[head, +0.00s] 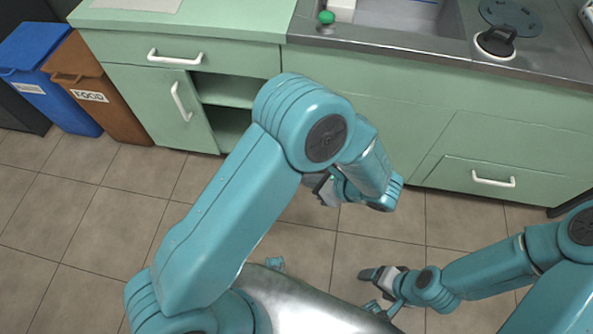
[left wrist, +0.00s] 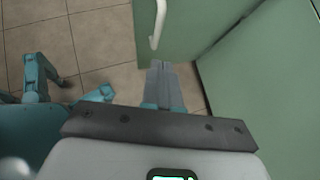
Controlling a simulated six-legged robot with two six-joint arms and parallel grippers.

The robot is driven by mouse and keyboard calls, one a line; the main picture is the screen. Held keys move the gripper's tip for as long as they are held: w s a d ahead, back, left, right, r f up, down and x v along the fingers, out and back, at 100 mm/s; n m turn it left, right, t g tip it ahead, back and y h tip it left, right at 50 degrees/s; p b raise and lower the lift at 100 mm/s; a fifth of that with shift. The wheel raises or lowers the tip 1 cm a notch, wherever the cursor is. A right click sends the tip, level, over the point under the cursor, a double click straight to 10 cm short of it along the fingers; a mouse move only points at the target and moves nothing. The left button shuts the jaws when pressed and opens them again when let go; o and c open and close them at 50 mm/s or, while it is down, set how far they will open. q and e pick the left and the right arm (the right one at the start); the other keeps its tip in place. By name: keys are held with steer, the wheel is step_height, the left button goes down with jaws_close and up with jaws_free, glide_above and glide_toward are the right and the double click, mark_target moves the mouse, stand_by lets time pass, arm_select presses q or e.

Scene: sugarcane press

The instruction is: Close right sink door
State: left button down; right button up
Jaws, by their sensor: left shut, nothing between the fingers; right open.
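A green door panel (left wrist: 185,30) with a white vertical handle (left wrist: 157,25) shows at the top of the left wrist view. It stands at an angle to another green cabinet surface (left wrist: 265,90) on the right. My left gripper (left wrist: 160,68) is shut and empty, its fingertips close to the panel's lower edge below the handle; I cannot tell whether they touch. In the head view my left gripper (head: 322,188) is partly hidden by its own arm, which also covers part of the green sink cabinet front (head: 400,115). My right gripper (head: 372,290) is open and empty, low over the floor.
The sink (head: 395,15) is set in the counter above. A drawer with a white handle (head: 493,179) is at the right. Open shelves (head: 226,90) and a handled cabinet door (head: 170,105) are at the left, beside brown (head: 98,95) and blue (head: 50,75) bins. The tiled floor is clear.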

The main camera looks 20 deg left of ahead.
arm_select(q)
steer(key=w+a+f+b, duration=0.1)
steer(key=a+f, duration=0.4)
steer(key=a, duration=0.6)
steer(key=shift+w+f, duration=0.25)
steer(key=shift+f, duration=0.05)
steer(key=shift+b, duration=0.3)
